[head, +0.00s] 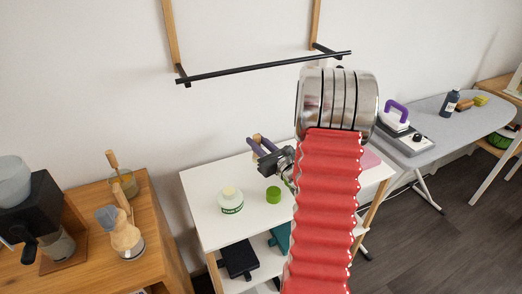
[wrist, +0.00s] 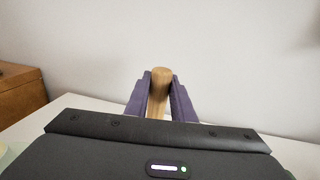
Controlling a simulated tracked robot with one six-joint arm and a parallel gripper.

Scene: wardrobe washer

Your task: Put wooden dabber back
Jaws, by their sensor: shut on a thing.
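The wooden dabber (wrist: 160,88) is a light wooden piece held upright between the two purple fingers of my gripper (wrist: 161,100) in the wrist view. In the head view my gripper (head: 262,146) is shut on the dabber (head: 257,137), above the back of the white table (head: 205,185). Only the dabber's upper part shows; its lower end is hidden by the fingers and wrist housing.
A wooden cabinet (head: 165,215) at left holds a coffee grinder (head: 45,215) and glassware (head: 125,235). An ironing board (head: 425,115) at right carries an iron (head: 394,118) and a dark bottle (head: 450,103). A black rail (head: 260,67) juts from the wall above the table.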

